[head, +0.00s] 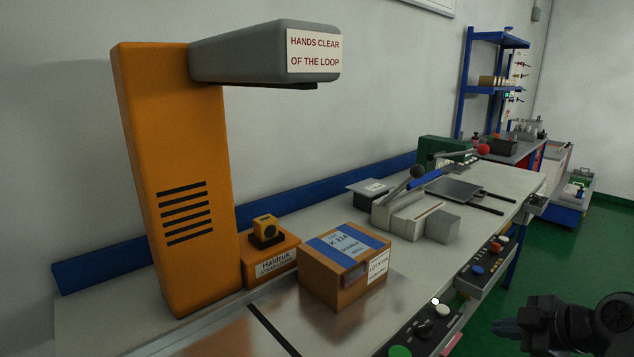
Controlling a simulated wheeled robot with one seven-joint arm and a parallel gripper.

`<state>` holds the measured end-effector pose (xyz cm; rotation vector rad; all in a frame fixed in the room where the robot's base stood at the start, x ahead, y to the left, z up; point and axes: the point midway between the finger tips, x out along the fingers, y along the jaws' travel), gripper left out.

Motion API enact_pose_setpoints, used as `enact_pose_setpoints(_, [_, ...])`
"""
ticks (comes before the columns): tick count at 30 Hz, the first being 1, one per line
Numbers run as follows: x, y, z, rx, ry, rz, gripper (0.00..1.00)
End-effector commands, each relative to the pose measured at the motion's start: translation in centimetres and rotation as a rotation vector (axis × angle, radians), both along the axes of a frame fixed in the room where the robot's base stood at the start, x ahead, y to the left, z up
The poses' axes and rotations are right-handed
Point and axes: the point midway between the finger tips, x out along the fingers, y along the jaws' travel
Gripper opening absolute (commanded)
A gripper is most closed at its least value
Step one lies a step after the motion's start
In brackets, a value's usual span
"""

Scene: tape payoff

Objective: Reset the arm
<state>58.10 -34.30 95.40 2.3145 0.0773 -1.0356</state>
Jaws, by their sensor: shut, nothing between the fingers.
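My gripper (507,327) is at the lower right, beyond the front edge of the bench and over the green floor. It points left, shut and empty, touching nothing. An orange machine column (170,180) stands at the left of the bench. Its grey overhead arm (250,55) reaches right, with a sign reading "HANDS CLEAR OF THE LOOP". A cardboard box (343,275) with blue tape and labels sits on the metal plate in front of the column.
A control panel (422,332) with knobs and buttons runs along the bench's front edge, left of my gripper; a second panel (487,262) is farther back. A green unit (443,150) and blue shelf (495,80) stand behind. The green floor (590,250) at right is mostly clear.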

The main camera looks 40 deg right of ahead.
Motion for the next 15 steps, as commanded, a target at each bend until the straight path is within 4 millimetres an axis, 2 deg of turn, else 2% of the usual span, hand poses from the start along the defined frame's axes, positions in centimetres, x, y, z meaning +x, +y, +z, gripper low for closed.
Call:
enact_pose_setpoints(8, [0.6, 2.8, -2.1, 0.031, -0.011, -0.061, 0.00])
enact_pose_setpoints(15, [0.9, 7.1, -4.6, 0.069, -0.039, -0.140, 0.00])
